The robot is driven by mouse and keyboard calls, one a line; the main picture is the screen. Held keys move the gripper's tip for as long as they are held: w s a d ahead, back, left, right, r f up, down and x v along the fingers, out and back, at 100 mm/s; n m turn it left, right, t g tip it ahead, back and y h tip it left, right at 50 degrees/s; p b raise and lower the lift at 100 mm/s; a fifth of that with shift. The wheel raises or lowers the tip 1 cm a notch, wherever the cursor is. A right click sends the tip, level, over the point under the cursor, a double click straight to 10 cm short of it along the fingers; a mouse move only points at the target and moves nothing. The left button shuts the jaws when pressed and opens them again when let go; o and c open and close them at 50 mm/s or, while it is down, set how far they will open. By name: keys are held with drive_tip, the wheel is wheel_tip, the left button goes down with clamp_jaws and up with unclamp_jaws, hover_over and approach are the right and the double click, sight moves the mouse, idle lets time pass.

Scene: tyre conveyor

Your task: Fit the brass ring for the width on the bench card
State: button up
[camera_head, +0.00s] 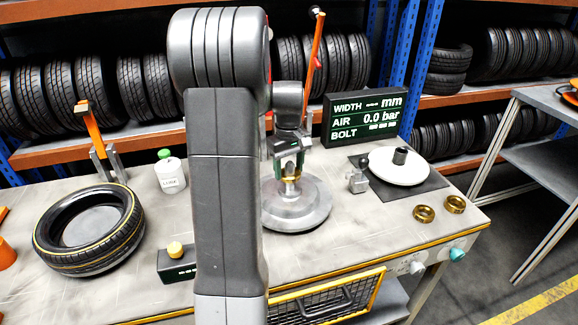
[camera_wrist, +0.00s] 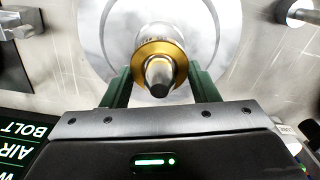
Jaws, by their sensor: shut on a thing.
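My gripper (camera_head: 288,160) is shut on a brass ring (camera_head: 290,178) at the metal post (camera_head: 292,188) of the round grey plate (camera_head: 312,206) on the bench. In the wrist view, the green fingers of my gripper (camera_wrist: 160,80) flank the brass ring (camera_wrist: 143,58), and the dark-tipped post (camera_wrist: 159,75) shows through its middle. I cannot tell how far down the post the ring sits. Two other brass rings (camera_head: 424,213) (camera_head: 455,204) lie at the bench's right front. I cannot make out a bench card with a width.
A black display (camera_head: 362,116) reads "AIR 0.0 bar"; its width figure is dashes. A white disc (camera_head: 400,168) lies on a dark mat at right. A tyre (camera_head: 90,232), a white bottle (camera_head: 170,175) and a yellow-knobbed box (camera_head: 177,262) stand left. My arm hides the middle.

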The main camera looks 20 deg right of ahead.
sight(289, 176)
drive_tip(key=shift+f+b, duration=1.05)
drive_tip(key=shift+f, duration=0.8)
drive_tip(key=o, duration=1.2)
drive_tip(key=shift+r, duration=0.1)
wheel_tip(289, 176, up, 14)
drive_tip(key=shift+f, duration=0.2)
wheel_tip(289, 176, down, 14)
drive_tip(key=shift+r+p, duration=0.3)
drive_tip(key=shift+r, duration=0.25)
drive_tip(key=shift+f, duration=0.1)
